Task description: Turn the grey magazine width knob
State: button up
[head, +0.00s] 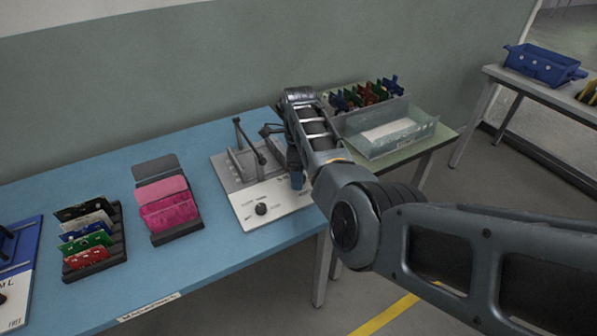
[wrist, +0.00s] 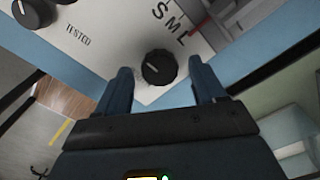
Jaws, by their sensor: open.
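A black round knob (wrist: 158,67) with a light pointer line sits beside the letters S M L on a white panel in the wrist view. My gripper (wrist: 160,74) is open, with one blue finger on each side of this knob. I cannot tell whether the fingers touch it. In the head view this knob is hidden behind my arm. The panel belongs to a grey fixture (head: 231,169) with upright posts on the blue table. A second black knob (head: 261,209) is on the same panel, and it also shows at the wrist view's upper left (wrist: 35,13).
Racks of coloured boards (head: 92,266) and pink sheets (head: 168,239) stand left of the fixture on the blue table (head: 60,193). A blue fixture (head: 15,265) is at the far left. A translucent bin (head: 400,153) stands behind my arm at right.

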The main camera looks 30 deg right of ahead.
notch_tip(320, 180, up, 8)
jog(key=shift+f, duration=0.2)
dwell(0.6)
